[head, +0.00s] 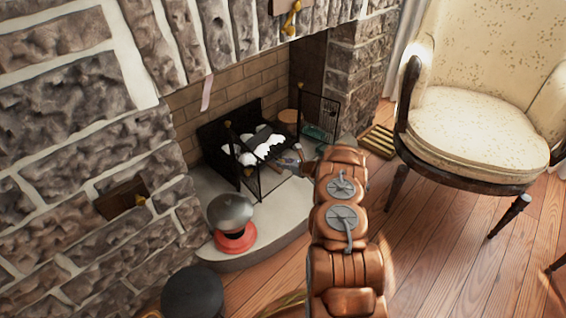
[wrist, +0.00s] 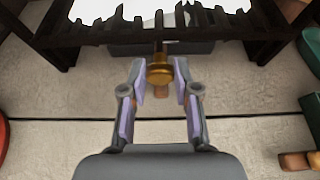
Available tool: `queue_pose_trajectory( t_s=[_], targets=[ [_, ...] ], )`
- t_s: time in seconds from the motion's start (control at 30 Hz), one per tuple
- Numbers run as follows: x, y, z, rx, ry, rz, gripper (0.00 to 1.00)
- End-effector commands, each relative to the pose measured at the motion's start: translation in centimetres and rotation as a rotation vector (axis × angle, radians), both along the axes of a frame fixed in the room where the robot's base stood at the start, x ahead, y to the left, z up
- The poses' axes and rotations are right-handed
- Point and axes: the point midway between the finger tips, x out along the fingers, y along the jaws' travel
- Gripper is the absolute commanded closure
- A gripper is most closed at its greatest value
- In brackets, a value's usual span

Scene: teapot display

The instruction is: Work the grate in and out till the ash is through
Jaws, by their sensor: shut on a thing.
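The grate is a dark fire basket (head: 232,135) in the fireplace, heaped with white ash (head: 255,148). In the wrist view the grate's dark bars (wrist: 215,28) run across the top, with white ash (wrist: 130,8) above them. A brass knob (wrist: 160,70) on a short rod sticks out from the grate's front. My gripper (wrist: 159,88) is shut on the brass knob, its two fingers on either side. In the head view my gripper (head: 292,161) is at the grate's front right, small and partly hidden by my arm.
A grey dome on a red base (head: 234,240) stands on the pale hearth (head: 205,188), left of my gripper. A thin dark screen panel (head: 318,113) stands right of the grate. A cream armchair (head: 478,125) stands right; wooden floor (head: 440,240) is clear in front.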

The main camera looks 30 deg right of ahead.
Motion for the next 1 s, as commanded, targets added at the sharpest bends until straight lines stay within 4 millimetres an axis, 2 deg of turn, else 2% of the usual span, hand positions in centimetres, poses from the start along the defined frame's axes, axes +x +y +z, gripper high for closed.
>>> queue_pose_trajectory(
  t_s=[0.07,0.1,0.33,0.73,0.87,1.0],
  targets=[
    [-0.4,-0.1,-0.3,0.003,0.007,-0.001,1.0],
    [-0.4,0.0,-0.4,0.002,0.008,-0.001,0.69],
    [-0.3,0.0,-0.3,0.002,0.006,0.0,0.45],
    [-0.5,-0.1,0.0,0.002,0.005,0.0,0.45],
    [-1.6,-0.4,0.4,0.002,0.005,-0.001,0.45],
    [-3.5,-1.0,1.4,0.0,0.005,-0.004,0.45]
  ],
)
